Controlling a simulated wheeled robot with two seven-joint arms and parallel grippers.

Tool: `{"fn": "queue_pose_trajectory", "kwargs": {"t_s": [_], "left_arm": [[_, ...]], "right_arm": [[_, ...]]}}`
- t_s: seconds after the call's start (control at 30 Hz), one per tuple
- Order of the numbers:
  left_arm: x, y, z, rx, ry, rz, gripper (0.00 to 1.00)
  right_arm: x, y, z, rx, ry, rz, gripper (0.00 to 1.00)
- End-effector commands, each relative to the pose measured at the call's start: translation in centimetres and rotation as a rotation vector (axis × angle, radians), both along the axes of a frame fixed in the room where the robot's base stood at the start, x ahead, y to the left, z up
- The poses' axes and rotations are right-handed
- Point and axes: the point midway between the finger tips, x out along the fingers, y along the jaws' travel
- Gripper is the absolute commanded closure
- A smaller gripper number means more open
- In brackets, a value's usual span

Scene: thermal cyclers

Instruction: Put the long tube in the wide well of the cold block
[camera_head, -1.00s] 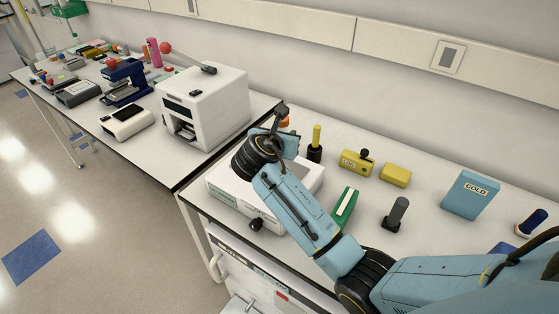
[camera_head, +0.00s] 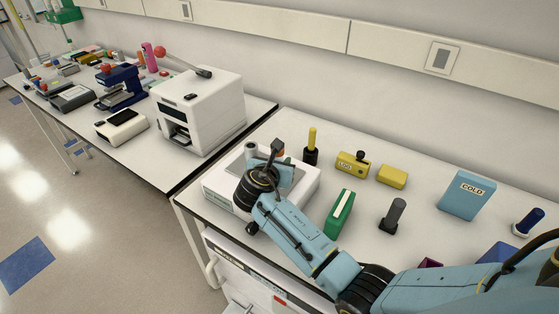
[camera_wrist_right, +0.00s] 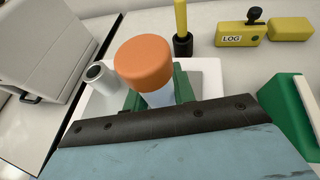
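A tube with an orange cap (camera_wrist_right: 143,62) and a clear body stands between the green finger pads of my right gripper (camera_wrist_right: 158,95) in the right wrist view. The gripper is shut on it. The tube's lower end is hidden. A blue box marked COLD (camera_head: 467,195) stands at the right of the bench. I cannot make out a wide well. My left gripper is not in view.
A dark stand with a yellow top (camera_head: 311,147), a yellow LOG block (camera_head: 352,164) and another yellow block (camera_head: 392,176) stand behind the device. A green block (camera_head: 339,214) and a grey post (camera_head: 394,215) are to its right. A white machine (camera_head: 205,110) stands on the left bench.

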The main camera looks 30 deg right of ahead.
Motion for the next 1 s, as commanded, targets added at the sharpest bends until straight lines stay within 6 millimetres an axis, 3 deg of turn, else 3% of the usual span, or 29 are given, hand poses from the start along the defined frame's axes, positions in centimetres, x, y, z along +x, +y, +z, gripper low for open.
{"fn": "queue_pose_trajectory", "kwargs": {"t_s": [0.03, 0.17, 0.53, 1.0], "left_arm": [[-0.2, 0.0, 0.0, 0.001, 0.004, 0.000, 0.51], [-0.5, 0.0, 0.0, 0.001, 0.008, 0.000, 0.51], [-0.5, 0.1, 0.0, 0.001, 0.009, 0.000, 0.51], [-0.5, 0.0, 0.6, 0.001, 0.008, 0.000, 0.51]], "right_arm": [[0.0, 0.0, 0.0, 0.000, 0.000, 0.000, 0.69], [0.0, 0.0, 0.0, -0.001, 0.001, 0.000, 0.53], [-0.1, 0.1, 0.5, 0.000, 0.000, 0.001, 0.53], [-6.2, 6.0, 3.9, 0.001, 0.000, 0.001, 0.53]]}}
